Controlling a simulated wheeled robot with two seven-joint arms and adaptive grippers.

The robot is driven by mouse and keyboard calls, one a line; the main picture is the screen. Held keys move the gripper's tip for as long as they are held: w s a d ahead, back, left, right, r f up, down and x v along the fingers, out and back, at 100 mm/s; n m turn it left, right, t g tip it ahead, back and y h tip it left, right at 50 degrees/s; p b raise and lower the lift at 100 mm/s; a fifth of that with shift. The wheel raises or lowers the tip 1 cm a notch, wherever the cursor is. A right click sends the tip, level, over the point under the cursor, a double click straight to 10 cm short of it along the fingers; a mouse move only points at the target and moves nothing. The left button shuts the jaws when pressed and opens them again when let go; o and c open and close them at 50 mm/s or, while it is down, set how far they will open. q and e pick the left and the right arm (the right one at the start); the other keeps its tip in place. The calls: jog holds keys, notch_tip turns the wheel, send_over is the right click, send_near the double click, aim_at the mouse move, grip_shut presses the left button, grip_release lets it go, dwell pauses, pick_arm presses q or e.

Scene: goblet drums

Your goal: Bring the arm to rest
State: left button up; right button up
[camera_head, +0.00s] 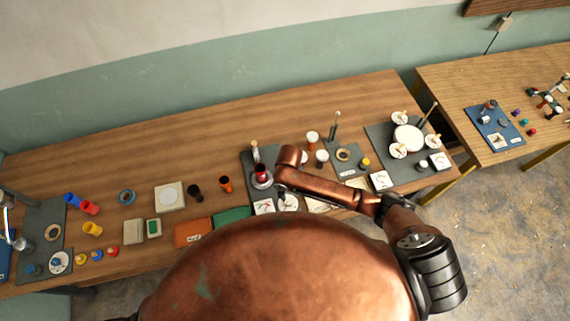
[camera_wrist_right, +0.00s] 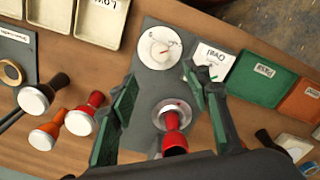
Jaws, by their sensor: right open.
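A red goblet drum with a black end (camera_head: 261,170) stands on a round silver dish on a grey mat (camera_head: 249,158). The drum also shows in the right wrist view (camera_wrist_right: 172,133), on its dish (camera_wrist_right: 184,106). My right gripper (camera_wrist_right: 163,98) is open, its green-padded fingers on either side of the drum, with gaps visible. I cannot tell how far above the mat the fingertips are. In the head view my copper right arm reaches in from the right, and its gripper end is partly hidden beside the drum. My left gripper is not in view.
A white dial (camera_wrist_right: 159,47), a green tray (camera_wrist_right: 262,78) and an orange tray (camera_head: 193,231) are nearby. The table's back strip (camera_head: 180,130) is clear.

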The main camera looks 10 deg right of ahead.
jog(key=s+d+r+m+t, duration=0.2)
jog(key=s+d+r+m, duration=0.15)
jog(key=s+d, duration=0.65)
jog(key=s+d+r+m+t, duration=0.2)
jog(key=s+d+r+m, duration=0.15)
jog(key=s+d, duration=0.75)
notch_tip(320, 180, down, 38)
jog(key=w+g+b, duration=0.1)
jog(key=b, duration=1)
jog(key=s+f+b, duration=0.3)
jog(key=s+f, duration=0.3)
jog(key=f, duration=0.4)
jog(key=s+f+g+b, duration=0.1)
jog(key=s+f+b, duration=0.2)
jog(key=s+f, duration=0.4)
jog(key=s+f+n+g+b, duration=0.1)
jog(key=s+f+b, duration=0.3)
jog(key=f, duration=0.9)
jog(key=s, duration=0.3)
jog(key=shift+s+d+f, duration=0.2)
jog(key=shift+f, duration=0.15)
